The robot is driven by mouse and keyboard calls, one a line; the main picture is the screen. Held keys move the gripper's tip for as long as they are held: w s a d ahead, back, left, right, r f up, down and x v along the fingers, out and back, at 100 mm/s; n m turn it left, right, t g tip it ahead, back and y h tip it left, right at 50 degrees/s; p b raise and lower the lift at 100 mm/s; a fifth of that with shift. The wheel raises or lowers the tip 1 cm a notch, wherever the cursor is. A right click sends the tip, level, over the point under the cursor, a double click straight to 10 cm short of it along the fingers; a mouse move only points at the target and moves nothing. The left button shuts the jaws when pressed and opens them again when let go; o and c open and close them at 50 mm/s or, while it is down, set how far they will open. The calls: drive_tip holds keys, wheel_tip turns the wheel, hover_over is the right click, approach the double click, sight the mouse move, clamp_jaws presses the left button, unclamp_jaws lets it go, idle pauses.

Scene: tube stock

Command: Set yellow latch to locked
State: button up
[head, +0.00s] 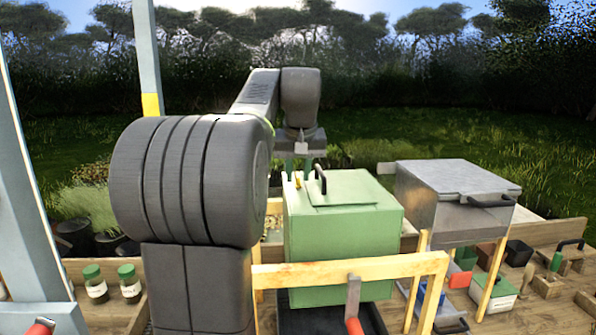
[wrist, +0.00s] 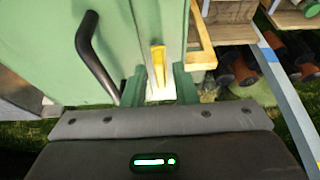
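The yellow latch (wrist: 158,62) is a narrow lever on the green box (wrist: 115,30), beside a pale plate. In the head view, a small bit of the latch (head: 298,182) shows at the top left edge of the green box (head: 340,240). My gripper (wrist: 158,88) has two green fingers standing apart, with the latch lined up in the gap between them. No contact with the latch shows. In the head view my gripper (head: 298,166) points down at the box's far left corner. The latch's base and exact setting are hard to tell.
A black handle (wrist: 95,55) rises from the box lid, left of my fingers. A wooden rail (head: 345,270) runs in front of the box. A grey metal box (head: 450,195) stands to the right. Labelled jars (head: 130,283) stand at the left.

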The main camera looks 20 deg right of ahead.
clamp_jaws()
drive_tip(key=shift+m, duration=0.4)
drive_tip(key=m, duration=0.2)
drive_tip(key=m+h, duration=0.1)
drive_tip(key=m, duration=0.1)
drive_tip(key=shift+g+h, duration=0.3)
drive_tip(key=shift+g, duration=0.1)
drive_tip(key=m+g+h, duration=0.1)
drive_tip(key=m, duration=0.2)
drive_tip(key=m+g, duration=0.1)
drive_tip(key=m, duration=0.4)
drive_tip(key=shift+g+h, duration=0.4)
drive_tip(key=m+g, duration=0.1)
drive_tip(key=m, duration=0.4)
drive_tip(key=shift+g, duration=0.4)
